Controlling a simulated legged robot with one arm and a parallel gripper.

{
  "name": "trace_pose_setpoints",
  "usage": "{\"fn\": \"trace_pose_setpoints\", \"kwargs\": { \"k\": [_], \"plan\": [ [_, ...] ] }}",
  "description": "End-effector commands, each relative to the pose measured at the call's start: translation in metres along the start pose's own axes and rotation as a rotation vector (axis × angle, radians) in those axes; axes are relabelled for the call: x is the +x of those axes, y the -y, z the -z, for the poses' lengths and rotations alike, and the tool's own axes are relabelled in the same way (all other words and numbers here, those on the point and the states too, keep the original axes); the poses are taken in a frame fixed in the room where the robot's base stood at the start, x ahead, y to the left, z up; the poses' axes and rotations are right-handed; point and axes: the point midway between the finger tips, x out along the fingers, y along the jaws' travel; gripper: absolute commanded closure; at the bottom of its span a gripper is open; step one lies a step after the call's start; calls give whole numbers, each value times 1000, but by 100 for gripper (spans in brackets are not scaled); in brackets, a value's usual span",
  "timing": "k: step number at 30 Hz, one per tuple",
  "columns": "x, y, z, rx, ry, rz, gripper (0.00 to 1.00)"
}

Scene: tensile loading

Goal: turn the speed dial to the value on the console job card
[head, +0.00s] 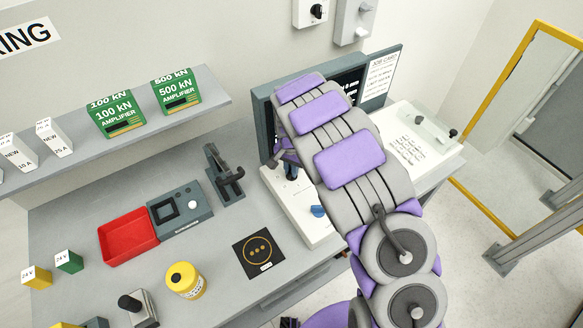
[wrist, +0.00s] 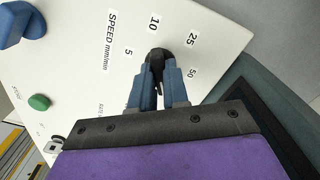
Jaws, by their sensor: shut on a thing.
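The black speed dial (wrist: 158,54) sits on a white console face in the wrist view. Printed around it are 5, 10, 25 and 50, beside the words SPEED mm/min. My gripper (wrist: 159,72) has its blue-grey fingers shut on the dial, one finger on each side. The fingers cover part of the dial, and I cannot tell which value it points at. In the head view my arm hides the dial and most of the white console (head: 328,232). The job card (head: 381,76) is on the dark screen at the back; its small text is unreadable.
A blue knob (wrist: 22,22) and a green button (wrist: 39,102) are on the same console face. In the head view, a red tray (head: 127,238), a grey control box (head: 181,212) and a yellow pot (head: 186,281) stand on the bench to the left.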

Motion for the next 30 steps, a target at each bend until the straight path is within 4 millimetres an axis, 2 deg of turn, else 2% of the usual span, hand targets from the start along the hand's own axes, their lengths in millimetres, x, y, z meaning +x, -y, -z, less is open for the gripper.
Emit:
{"fn": "trace_pose_setpoints", "kwargs": {
  "k": [16, 17, 24, 30],
  "plan": [
    [-2, 2, 3, 24, -8, 7, 100],
    [-2, 2, 3, 24, -8, 7, 83],
    [-2, 1, 0, 24, -6, 5, 60],
    [-2, -1, 0, 24, -4, 4, 60]
  ]
}}
